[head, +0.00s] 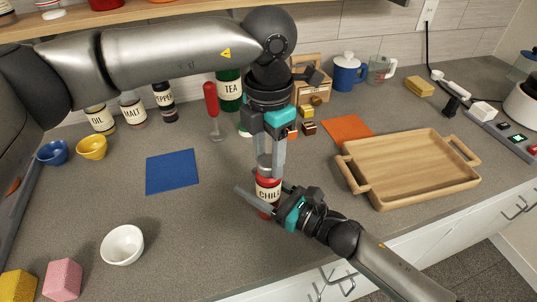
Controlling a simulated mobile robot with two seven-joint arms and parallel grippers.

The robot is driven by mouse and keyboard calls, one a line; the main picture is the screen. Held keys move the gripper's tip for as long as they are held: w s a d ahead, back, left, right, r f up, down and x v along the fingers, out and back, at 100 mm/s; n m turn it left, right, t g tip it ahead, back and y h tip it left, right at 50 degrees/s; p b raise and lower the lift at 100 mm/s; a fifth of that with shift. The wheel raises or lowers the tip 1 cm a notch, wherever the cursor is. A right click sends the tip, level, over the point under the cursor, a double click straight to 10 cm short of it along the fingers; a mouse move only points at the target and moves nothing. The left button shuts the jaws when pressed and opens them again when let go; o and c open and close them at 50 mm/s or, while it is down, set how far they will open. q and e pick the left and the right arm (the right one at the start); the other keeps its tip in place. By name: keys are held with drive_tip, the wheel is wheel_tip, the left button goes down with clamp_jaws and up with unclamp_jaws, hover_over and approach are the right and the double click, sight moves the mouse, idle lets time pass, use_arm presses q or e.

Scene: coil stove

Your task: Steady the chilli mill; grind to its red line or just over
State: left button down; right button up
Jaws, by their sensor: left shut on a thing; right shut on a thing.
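The chilli mill (268,186) stands upright on the grey counter, with a red body and a cream label reading "CHILI" in part. My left gripper (268,160) comes down from above and is shut on the mill's top. My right gripper (262,201) reaches in from the lower right and is shut on the mill's lower body, its fingers on either side. The fingers hide part of the label and base. I cannot make out a red line or the level of ground chilli.
A wooden tray (411,132) stands to the right and a blue mat (172,171) lies to the left. A red-handled tool (211,100), a TEA canister (229,90) and labelled jars stand behind. A white bowl (122,245) is at front left. The counter between bowl and mill is clear.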

sight(268, 161)
use_arm(q)
drive_tip(key=m, duration=1)
idle(0.7)
drive_tip(key=shift+c, duration=1.5)
unclamp_jaws()
drive_tip(key=shift+r, duration=0.15)
wheel_tip(268, 161, up, 12)
